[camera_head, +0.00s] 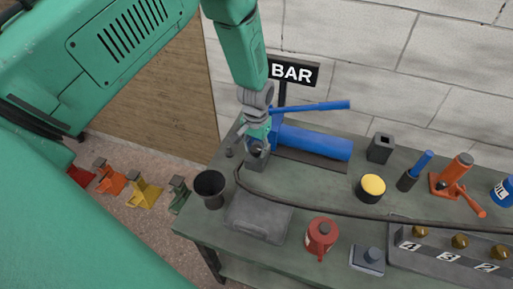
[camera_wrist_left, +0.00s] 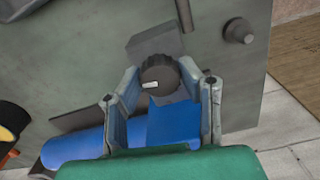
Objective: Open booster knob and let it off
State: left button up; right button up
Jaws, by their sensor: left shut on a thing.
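The booster knob (camera_wrist_left: 158,78) is dark and ribbed, with a white mark on its face, in the left wrist view. It sits at the end of the blue booster pump (camera_wrist_left: 85,148), which also lies on the bench in the head view (camera_head: 318,142). My left gripper (camera_wrist_left: 160,72) has one finger on each side of the knob and is shut on it. In the head view my left gripper (camera_head: 257,138) reaches down to the pump's left end and mostly hides the knob. My right gripper is not in view.
A blue lever (camera_head: 315,106) runs above the pump, near the BAR sign (camera_head: 294,72). A black cup (camera_head: 210,186), grey case (camera_head: 258,219), red can (camera_head: 320,236) and yellow-topped pot (camera_head: 372,187) stand nearby. A dark hose (camera_head: 330,212) crosses the bench.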

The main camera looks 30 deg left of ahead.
aim_at(257, 147)
pick_arm(q)
jog(key=shift+w+r, duration=0.2)
jog(key=shift+w, duration=0.2)
jog(key=o, duration=1.1)
jog(key=shift+c, duration=0.2)
jog(key=shift+o, duration=0.3)
jog(key=shift+s+f, duration=0.1)
jog(key=shift+s, duration=0.1)
notch_tip(257, 147, up, 12)
jog(key=shift+f, duration=0.1)
